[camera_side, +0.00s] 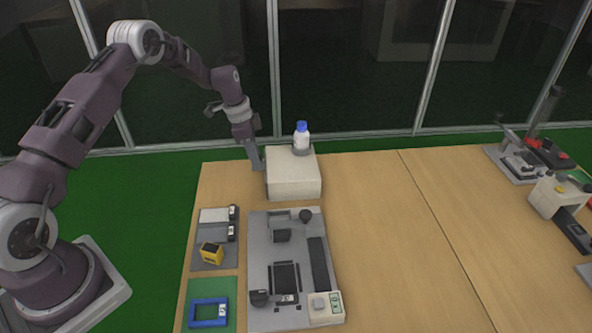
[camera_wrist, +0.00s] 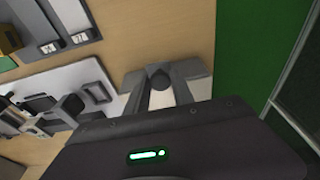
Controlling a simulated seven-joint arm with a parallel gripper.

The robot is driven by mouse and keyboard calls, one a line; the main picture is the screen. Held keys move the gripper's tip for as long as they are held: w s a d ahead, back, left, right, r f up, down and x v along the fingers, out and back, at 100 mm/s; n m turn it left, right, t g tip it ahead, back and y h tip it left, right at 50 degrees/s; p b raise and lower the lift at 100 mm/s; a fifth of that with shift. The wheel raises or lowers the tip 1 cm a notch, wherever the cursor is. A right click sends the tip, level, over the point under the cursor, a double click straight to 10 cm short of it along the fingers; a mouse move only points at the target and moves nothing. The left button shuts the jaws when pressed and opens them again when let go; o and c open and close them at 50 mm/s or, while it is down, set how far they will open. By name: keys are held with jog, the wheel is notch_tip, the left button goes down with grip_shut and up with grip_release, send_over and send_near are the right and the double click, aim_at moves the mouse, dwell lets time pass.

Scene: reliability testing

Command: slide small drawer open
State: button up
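The white box-shaped drawer unit (camera_side: 293,177) stands at the back left of the table in the side view. Its front face and drawer seam cannot be made out. My gripper (camera_side: 257,163) points down close against its left side. In the wrist view, my gripper's grey fingers (camera_wrist: 161,82) have a dark rounded piece (camera_wrist: 159,74) at their tips. White shows in the gap between the fingers. I cannot tell whether the dark piece is a handle or whether the fingers press on it. My gripper body hides most of the unit there.
A blue-capped white bottle (camera_side: 301,139) stands on the unit. In front are a grey fixture board (camera_side: 256,260), a tray with a yellow block (camera_side: 211,254), and a green mat with a blue frame (camera_side: 209,313). Clear tabletop (camera_side: 385,220) lies to the right.

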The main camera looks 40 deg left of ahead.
jog(key=s+a, duration=0.8)
dwell(0.5)
jog(key=shift+w, duration=0.1)
jog(key=o, duration=0.7)
jog(key=shift+d, duration=0.1)
